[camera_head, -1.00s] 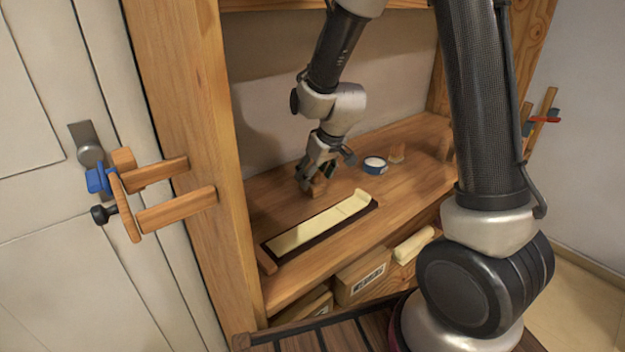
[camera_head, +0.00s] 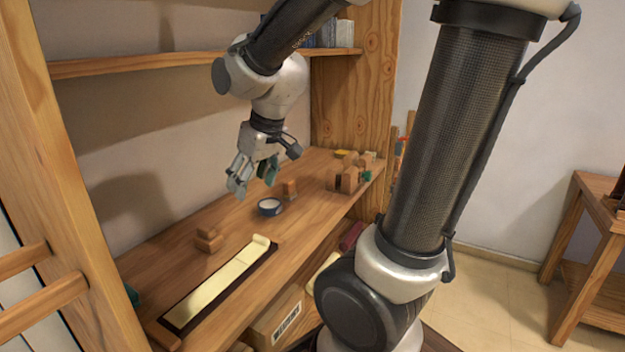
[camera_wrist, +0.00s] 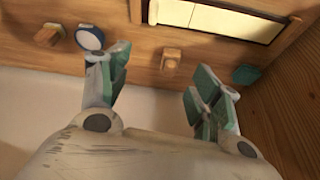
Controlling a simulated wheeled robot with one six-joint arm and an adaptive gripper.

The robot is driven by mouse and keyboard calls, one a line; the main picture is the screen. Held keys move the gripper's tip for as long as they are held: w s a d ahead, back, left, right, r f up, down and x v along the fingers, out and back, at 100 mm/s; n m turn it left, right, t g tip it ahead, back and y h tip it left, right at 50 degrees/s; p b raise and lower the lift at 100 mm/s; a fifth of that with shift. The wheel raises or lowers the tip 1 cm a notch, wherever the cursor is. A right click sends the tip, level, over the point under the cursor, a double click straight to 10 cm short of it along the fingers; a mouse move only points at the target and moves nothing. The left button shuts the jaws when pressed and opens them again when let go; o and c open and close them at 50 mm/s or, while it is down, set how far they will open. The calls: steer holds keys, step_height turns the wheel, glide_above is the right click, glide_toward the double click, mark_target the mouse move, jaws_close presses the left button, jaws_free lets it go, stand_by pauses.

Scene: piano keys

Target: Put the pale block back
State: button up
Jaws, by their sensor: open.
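A long cream strip (camera_head: 217,283) lies in a dark shallow tray (camera_head: 172,320) on the wooden shelf. A pale raised piece (camera_head: 261,241) stands at the tray's right end. The strip also shows at the top of the wrist view (camera_wrist: 215,18). A small brown wooden block (camera_head: 208,240), seemingly of two stacked pieces, sits behind the tray; it shows in the wrist view (camera_wrist: 171,58) between the fingers' outlines. My gripper (camera_head: 254,182) is open and empty, raised above the shelf, apart from the block. Its spread fingers also show in the wrist view (camera_wrist: 160,72).
A blue-and-white round item (camera_head: 270,207) and another small wooden block (camera_head: 290,189) stand right of the brown block. Several wooden blocks (camera_head: 346,178) cluster at the shelf's right end. An upper shelf (camera_head: 150,62) and side posts bound the space.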

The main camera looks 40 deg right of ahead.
steer(key=s+d+r+m, duration=0.1)
steer(key=s+d+r, duration=0.1)
steer(key=s, duration=0.5)
steer(key=s+d+r+m+h, duration=0.1)
steer(key=s+d, duration=0.3)
steer(key=s, duration=0.4)
steer(key=shift+d+r+m, duration=0.25)
steer(key=shift+r+m, duration=0.15)
steer(key=shift+r, duration=0.05)
